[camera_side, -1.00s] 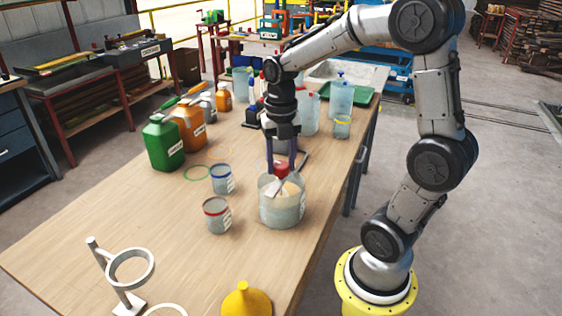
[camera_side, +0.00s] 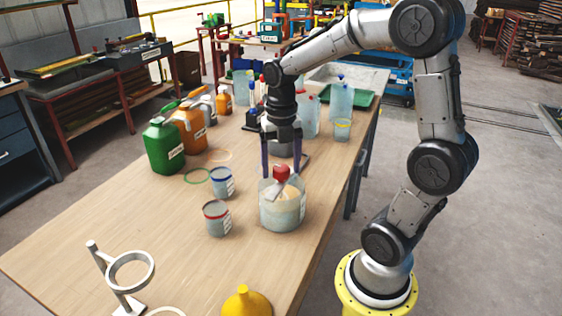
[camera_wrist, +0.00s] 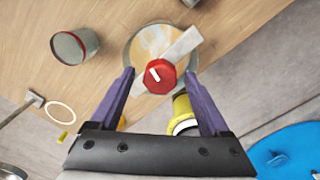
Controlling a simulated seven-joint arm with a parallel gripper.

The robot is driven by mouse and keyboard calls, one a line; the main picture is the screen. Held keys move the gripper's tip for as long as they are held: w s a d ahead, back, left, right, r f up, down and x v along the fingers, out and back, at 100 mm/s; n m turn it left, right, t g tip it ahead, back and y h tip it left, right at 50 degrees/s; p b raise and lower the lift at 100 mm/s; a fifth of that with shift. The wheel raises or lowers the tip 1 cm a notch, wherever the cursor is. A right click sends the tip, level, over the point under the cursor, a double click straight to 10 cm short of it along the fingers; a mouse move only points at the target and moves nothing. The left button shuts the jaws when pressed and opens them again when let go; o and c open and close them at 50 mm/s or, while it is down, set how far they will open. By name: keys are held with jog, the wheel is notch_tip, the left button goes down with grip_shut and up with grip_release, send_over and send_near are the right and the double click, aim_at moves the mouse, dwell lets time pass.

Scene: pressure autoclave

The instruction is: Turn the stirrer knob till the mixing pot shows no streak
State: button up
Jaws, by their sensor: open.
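The mixing pot (camera_side: 283,214) is a clear round vessel with cream contents near the table's middle. In the wrist view, the pot (camera_wrist: 137,47) shows tan contents with paler greyish patches, partly hidden by a flat grey bar. The red stirrer knob (camera_side: 281,173) sits above the pot. In the wrist view, the knob (camera_wrist: 160,77) has a white mark slanting toward the upper left. My gripper (camera_side: 281,166) points down with its purple fingers spread. In the wrist view, my gripper (camera_wrist: 160,74) is open, with a finger on each side of the knob and gaps between.
A red-rimmed cup (camera_side: 217,218) and a blue-rimmed cup (camera_side: 222,182) stand left of the pot. Green (camera_side: 164,145) and orange (camera_side: 190,130) jugs stand farther left. A yellow funnel (camera_side: 246,303) and ring stand (camera_side: 130,271) are at the front. The front-left table is mostly clear.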

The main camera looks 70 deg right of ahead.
aim_at(281, 168)
notch_tip(281, 168, up, 14)
dwell(0.6)
jog(key=shift+f, duration=0.1)
notch_tip(281, 168, down, 14)
jog(key=m, duration=2.8)
jog(key=shift+m, duration=0.3)
